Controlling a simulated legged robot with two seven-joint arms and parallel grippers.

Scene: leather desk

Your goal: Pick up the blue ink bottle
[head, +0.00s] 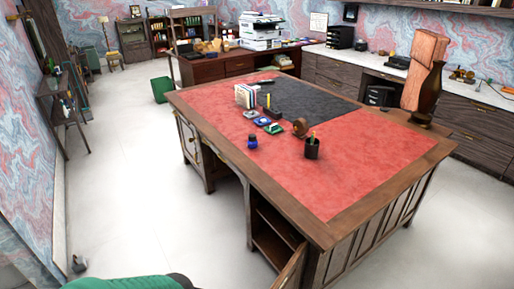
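The blue ink bottle (252,141) is small and dark blue with a dark cap. It stands upright on the red leather top of the wooden desk (335,232), near the desk's left edge. Nothing covers it in the head view. Neither of my grippers is in view.
A desk door (291,270) hangs open. A green rounded thing (130,283) is at the bottom edge. The left floor is mostly clear.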

